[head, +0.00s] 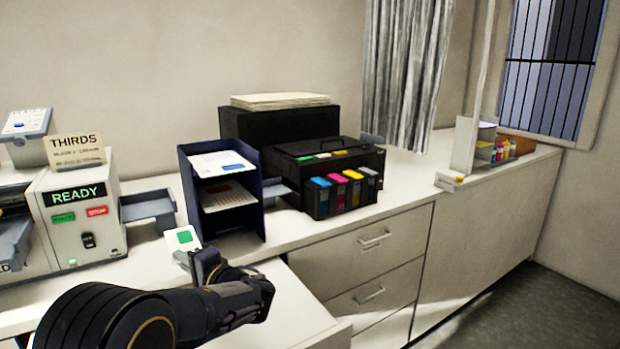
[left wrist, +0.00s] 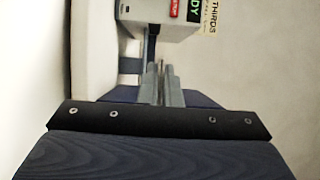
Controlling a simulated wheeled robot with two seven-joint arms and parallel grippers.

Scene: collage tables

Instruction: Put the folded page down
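The folded page (head: 183,239) is a small white piece with a green square on it, in the head view. It is held up at the tips of my left gripper (head: 188,262), over the front of the counter and in front of the dark blue paper rack. In the left wrist view the grey fingers of my left gripper (left wrist: 161,84) are close together. The page itself is hard to make out there, perhaps edge-on between them. My right gripper is not in view.
The folding machine (head: 110,240) with its READY display and grey tray (head: 148,207) stands at left. The paper rack (head: 255,190) holds printed sheets, beside a black printer (head: 320,152) with ink cartridges. The counter (head: 405,185) is clear right of the printer. A white surface (head: 285,310) lies below my gripper.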

